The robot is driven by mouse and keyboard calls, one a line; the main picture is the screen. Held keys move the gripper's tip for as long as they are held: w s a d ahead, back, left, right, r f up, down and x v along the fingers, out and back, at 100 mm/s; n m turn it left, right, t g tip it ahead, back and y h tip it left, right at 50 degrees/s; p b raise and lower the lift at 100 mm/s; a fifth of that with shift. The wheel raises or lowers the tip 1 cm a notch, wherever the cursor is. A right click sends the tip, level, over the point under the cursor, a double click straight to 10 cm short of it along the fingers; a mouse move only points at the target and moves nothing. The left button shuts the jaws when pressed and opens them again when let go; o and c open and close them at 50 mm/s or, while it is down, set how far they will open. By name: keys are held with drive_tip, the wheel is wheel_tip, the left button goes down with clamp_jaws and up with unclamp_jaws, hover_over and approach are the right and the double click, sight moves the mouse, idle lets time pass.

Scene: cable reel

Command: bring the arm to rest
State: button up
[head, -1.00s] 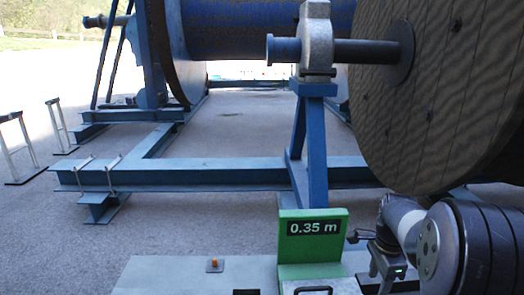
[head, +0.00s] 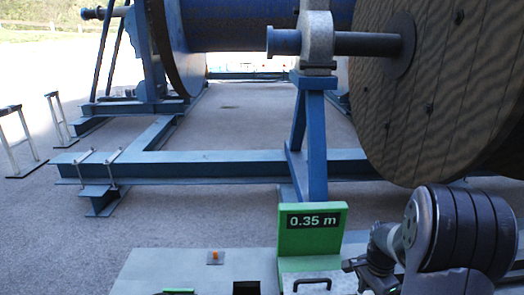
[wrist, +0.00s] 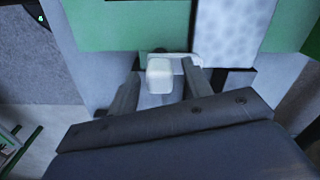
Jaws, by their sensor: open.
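My arm is folded at the lower right of the head view, with my gripper (head: 372,282) low at the bottom edge, just right of the green stand. The fingertips are partly cut off there. In the wrist view my gripper (wrist: 161,70) is open, its two dark fingers apart. A pale, rounded block (wrist: 160,76) shows between or just beyond the fingers; I cannot tell whether they touch it.
The green stand (head: 290,243) reads "0.35 m" and has a black handle (head: 312,283) in front. An orange button (head: 215,256) sits on the grey bench (head: 160,268). A large wooden reel (head: 440,110) and blue frame (head: 230,166) stand behind.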

drive_tip(key=n+p, duration=0.1)
drive_tip(key=n, duration=0.6)
drive_tip(key=shift+r, duration=0.1)
drive_tip(key=n+p, duration=0.1)
drive_tip(key=n, duration=0.2)
drive_tip(key=shift+n+p, duration=0.4)
drive_tip(key=n+p, duration=0.1)
drive_tip(key=n, duration=0.2)
drive_tip(key=shift+n, duration=0.3)
drive_tip(key=shift+r, duration=0.85)
drive_tip(key=shift+a, duration=0.1)
